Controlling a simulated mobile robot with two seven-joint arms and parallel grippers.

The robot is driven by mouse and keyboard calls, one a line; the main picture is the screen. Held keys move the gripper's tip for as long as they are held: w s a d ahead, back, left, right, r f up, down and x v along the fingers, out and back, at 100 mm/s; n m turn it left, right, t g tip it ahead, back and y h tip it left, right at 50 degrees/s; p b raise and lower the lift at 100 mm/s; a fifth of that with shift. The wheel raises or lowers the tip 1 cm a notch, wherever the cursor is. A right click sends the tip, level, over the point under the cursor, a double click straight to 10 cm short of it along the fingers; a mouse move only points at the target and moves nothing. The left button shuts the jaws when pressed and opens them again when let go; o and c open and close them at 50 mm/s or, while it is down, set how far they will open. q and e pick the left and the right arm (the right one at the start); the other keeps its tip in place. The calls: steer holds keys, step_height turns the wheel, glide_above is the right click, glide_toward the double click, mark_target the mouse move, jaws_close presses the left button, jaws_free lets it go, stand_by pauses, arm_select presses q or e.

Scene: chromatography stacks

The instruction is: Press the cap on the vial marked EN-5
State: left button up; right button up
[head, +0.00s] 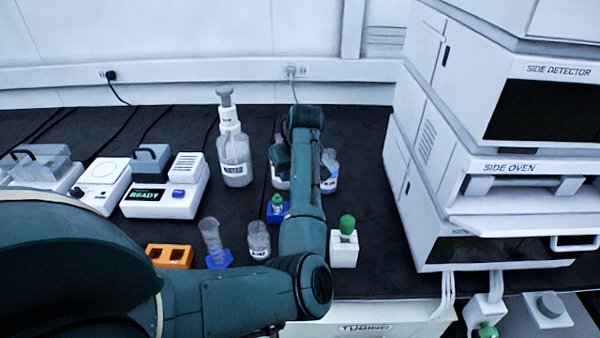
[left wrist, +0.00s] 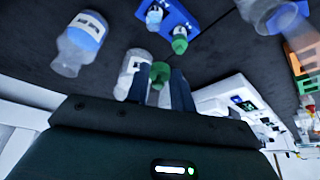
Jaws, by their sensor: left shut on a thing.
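My left gripper (left wrist: 161,85) shows in the left wrist view with its dark fingers shut on a green cap (left wrist: 160,72). In the head view my own arm hides the fingertips. A blue holder (head: 277,218) stands just left of my forearm, with a green-topped vial (head: 278,199) in it. The left wrist view shows this blue holder (left wrist: 192,16) apart from the fingers, with a green-topped vial (left wrist: 180,41) and a small labelled vial (left wrist: 155,17). Their labels are too small to read, so I cannot tell which is EN-5. My right gripper is not in view.
A white-labelled bottle (left wrist: 131,68) is close beside my fingers. A blue-labelled bottle (left wrist: 84,42) stands nearby. A white holder with a green-topped item (head: 345,252), a clear jar (head: 259,240), a cylinder (head: 211,240) and an orange rack (head: 170,256) stand in front. The instrument stack (head: 440,180) blocks the right.

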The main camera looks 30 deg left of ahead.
arm_select(q)
steer(key=shift+w+d+f+b, duration=0.35)
steer(key=shift+d+f+b, duration=0.1)
steer(key=shift+f+b, duration=0.15)
steer(key=shift+w+d+f+b, duration=0.3)
steer(key=shift+d+f+b, duration=0.15)
steer(key=shift+b, duration=0.1)
steer(key=shift+f+b, duration=0.35)
steer(key=shift+b, duration=0.15)
steer(key=shift+f+b, duration=0.9)
steer(key=shift+b, duration=0.25)
steer(key=shift+f, duration=1.05)
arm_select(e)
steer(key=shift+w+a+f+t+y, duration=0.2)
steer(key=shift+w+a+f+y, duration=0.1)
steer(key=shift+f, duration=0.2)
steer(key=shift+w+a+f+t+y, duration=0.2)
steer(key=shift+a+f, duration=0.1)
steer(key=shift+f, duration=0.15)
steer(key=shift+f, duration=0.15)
arm_select(q)
steer(key=shift+d+p, duration=0.15)
steer(key=shift+p, duration=0.35)
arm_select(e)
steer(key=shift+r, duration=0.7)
